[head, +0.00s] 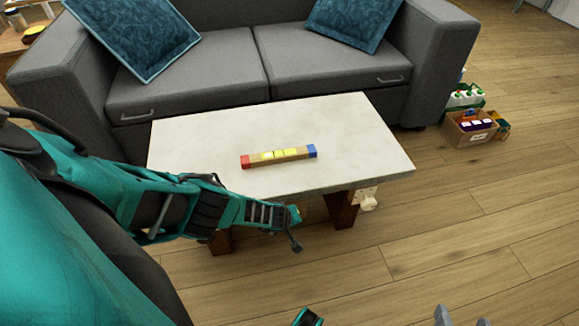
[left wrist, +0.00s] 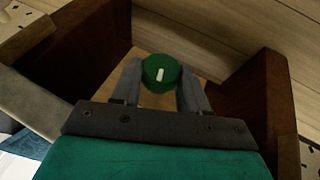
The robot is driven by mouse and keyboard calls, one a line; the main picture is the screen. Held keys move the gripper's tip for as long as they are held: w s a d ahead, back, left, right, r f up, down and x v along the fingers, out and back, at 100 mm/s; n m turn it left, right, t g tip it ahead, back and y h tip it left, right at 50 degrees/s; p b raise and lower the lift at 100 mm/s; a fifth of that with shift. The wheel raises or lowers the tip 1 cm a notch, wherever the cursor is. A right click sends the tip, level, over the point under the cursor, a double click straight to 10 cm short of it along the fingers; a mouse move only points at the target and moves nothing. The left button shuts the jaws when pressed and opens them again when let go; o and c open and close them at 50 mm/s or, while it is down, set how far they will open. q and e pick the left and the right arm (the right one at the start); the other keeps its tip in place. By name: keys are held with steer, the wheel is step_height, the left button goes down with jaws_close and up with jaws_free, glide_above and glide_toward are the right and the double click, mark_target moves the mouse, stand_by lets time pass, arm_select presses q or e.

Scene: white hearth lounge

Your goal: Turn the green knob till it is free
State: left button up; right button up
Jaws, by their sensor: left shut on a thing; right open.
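The green knob (left wrist: 160,72) shows in the left wrist view, round with a short white mark on its face. It sits against a tan wooden panel (left wrist: 186,95) between dark brown upright pieces. My left gripper (left wrist: 161,84) is shut on the knob, with one grey finger at each side. I cannot make out the knob in the head view, where my left arm reaches to the table's near edge. My right gripper (head: 462,319) shows only its grey fingertips at the bottom edge of the head view, apart and empty.
A pale-topped table (head: 360,135) with dark legs bears a wooden bar (head: 266,158) with red and blue ends and yellow blocks. A grey sofa (head: 230,70) stands behind. Boxes (head: 472,130) sit on the floor at right.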

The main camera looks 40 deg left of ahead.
arm_select(q)
steer(key=shift+s+d+f+t+h, duration=0.15)
steer(key=shift+s+d+t+h, duration=0.1)
steer(key=shift+t+h, duration=0.25)
steer(key=shift+a+t+h, duration=0.1)
steer(key=shift+t+h, duration=0.3)
steer(key=shift+t, duration=0.1)
steer(key=shift+n+b, duration=0.3)
steer(key=shift+b, duration=0.2)
arm_select(e)
steer(key=shift+s+d+f, duration=0.15)
steer(key=shift+f, duration=0.5)
arm_select(q)
steer(key=shift+f+t, duration=0.1)
steer(key=shift+t, duration=0.3)
steer(key=shift+s+t+h+b, duration=0.15)
steer(key=shift+t+h+b, duration=0.3)
steer(key=shift+b, duration=0.2)
arm_select(e)
steer(key=shift+a, duration=0.35)
steer(key=shift+w+r, duration=0.1)
steer(key=shift+w, duration=0.25)
arm_select(q)
steer(key=o, duration=1.1)
steer(key=shift+a, duration=0.25)
steer(key=shift+c, duration=0.2)
arm_select(e)
steer(key=shift+s+d, duration=0.1)
steer(key=shift+s, duration=0.1)
